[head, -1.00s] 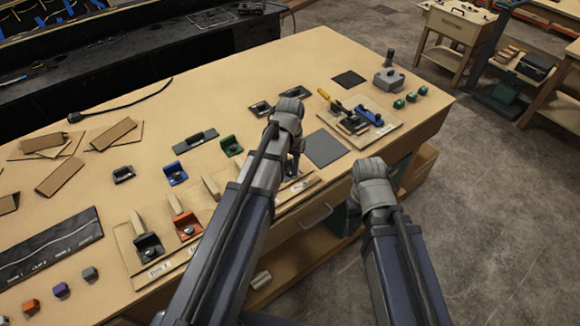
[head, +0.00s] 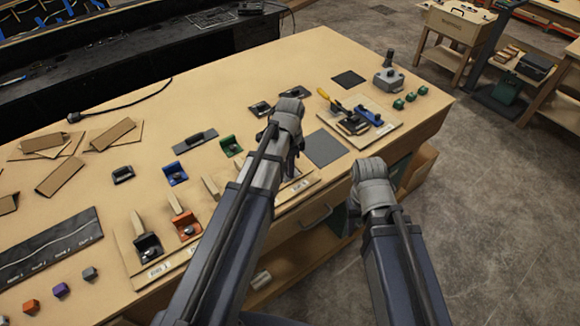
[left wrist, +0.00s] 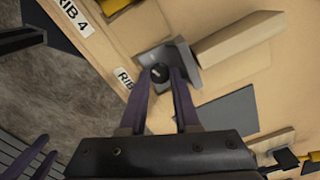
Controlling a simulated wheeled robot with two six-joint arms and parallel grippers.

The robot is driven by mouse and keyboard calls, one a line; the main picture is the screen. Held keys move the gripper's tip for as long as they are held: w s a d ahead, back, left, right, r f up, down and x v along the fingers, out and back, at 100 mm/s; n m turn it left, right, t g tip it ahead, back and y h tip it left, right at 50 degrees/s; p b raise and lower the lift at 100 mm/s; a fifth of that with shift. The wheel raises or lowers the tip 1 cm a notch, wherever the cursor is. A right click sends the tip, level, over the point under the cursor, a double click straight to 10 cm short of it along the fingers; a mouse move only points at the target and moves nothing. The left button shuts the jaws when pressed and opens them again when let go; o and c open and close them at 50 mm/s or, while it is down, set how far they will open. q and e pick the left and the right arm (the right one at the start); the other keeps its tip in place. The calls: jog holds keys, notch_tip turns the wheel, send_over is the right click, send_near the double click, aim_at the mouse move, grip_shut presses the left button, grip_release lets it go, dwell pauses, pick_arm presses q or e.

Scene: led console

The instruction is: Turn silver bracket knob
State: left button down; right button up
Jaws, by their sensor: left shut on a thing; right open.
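The silver bracket (left wrist: 189,63) is in the middle of the left wrist view, next to a wooden block and a label beginning "RIB". Its dark round knob (left wrist: 160,72) has a pale mark across the top. My left gripper (left wrist: 162,80) is shut on the knob, with one purple finger on each side. In the head view my left gripper (head: 292,165) is partly visible, and my arm hides the bracket. My right gripper (left wrist: 51,147) is open and empty, off to the lower left in the left wrist view, over the floor side of the bench edge.
A yellow bracket (left wrist: 115,5) stands beside the "RIB 4" label. A grey mat (head: 325,148) lies right of my left gripper. Orange (head: 187,228), blue (head: 175,174) and green (head: 231,146) brackets stand to the left. A toggle-clamp board (head: 365,128) sits farther right.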

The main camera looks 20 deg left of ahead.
pick_arm(q)
jog(key=shift+w+m, duration=0.1)
jog(key=shift+m, duration=1.5)
jog(key=shift+a+m, duration=0.1)
jog(key=shift+m, duration=0.5)
jog(key=c, duration=0.9)
grip_release()
notch_tip(320, 180, up, 8)
jog(key=p, duration=0.7)
jog(key=shift+p, duration=0.4)
jog(key=shift+f, duration=0.15)
